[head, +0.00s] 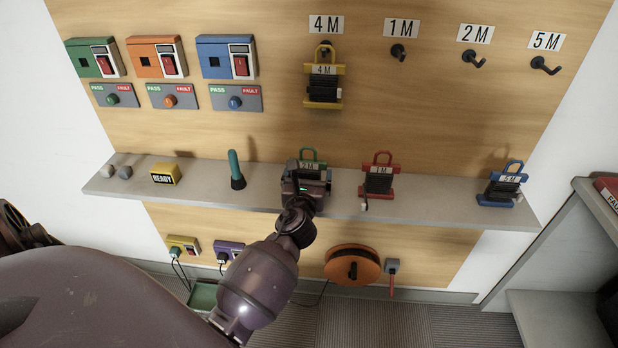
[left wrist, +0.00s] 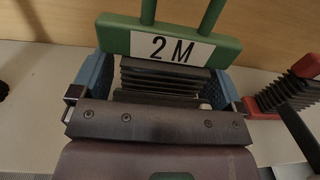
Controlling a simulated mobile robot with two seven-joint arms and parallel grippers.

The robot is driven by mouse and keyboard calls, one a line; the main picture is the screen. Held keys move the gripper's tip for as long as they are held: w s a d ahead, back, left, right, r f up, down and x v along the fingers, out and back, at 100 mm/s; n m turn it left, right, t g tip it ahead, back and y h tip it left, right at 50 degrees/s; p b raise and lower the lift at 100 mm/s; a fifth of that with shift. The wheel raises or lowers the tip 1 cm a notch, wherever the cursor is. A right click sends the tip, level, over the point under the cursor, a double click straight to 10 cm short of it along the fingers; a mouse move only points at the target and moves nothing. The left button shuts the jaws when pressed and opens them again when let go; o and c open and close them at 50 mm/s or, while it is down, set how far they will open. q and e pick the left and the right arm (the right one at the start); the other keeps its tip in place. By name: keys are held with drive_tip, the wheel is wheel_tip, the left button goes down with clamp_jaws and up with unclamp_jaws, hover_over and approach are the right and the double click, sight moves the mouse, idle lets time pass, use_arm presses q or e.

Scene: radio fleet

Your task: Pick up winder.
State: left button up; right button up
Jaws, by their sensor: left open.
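The green winder labelled 2 M (head: 313,156) stands on the grey shelf, partly hidden behind my left gripper (head: 306,184). In the left wrist view the green winder (left wrist: 200,45) shows its green top bar, handle posts and dark coiled cord. My left gripper (left wrist: 157,88) is open, with a blue finger pad at each side of the coil. I cannot tell whether the pads touch it. A red winder labelled 1 M (head: 379,178) and a blue winder labelled 5 M (head: 503,184) stand further right. A yellow 4 M winder (head: 323,87) hangs on the board. My right gripper is not in view.
The grey shelf (head: 430,211) also bears a teal-handled tool (head: 235,170) and a yellow READY block (head: 164,174) on the left. Empty hooks for 1 M (head: 398,51), 2 M (head: 472,61) and 5 M (head: 543,66) are above. An orange reel (head: 352,265) is below the shelf.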

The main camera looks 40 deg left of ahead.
use_arm(q)
drive_tip(key=c, duration=0.8)
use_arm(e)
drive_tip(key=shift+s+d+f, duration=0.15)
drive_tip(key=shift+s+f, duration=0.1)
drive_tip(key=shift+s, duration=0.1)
use_arm(q)
wheel_tip(320, 180, up, 8)
drive_tip(key=p, duration=0.4)
drive_tip(key=shift+w, duration=0.1)
wheel_tip(320, 180, up, 11)
drive_tip(key=p, duration=0.4)
drive_tip(key=shift+r, duration=0.15)
drive_tip(key=shift+r+p, duration=0.3)
drive_tip(key=shift+r, duration=0.1)
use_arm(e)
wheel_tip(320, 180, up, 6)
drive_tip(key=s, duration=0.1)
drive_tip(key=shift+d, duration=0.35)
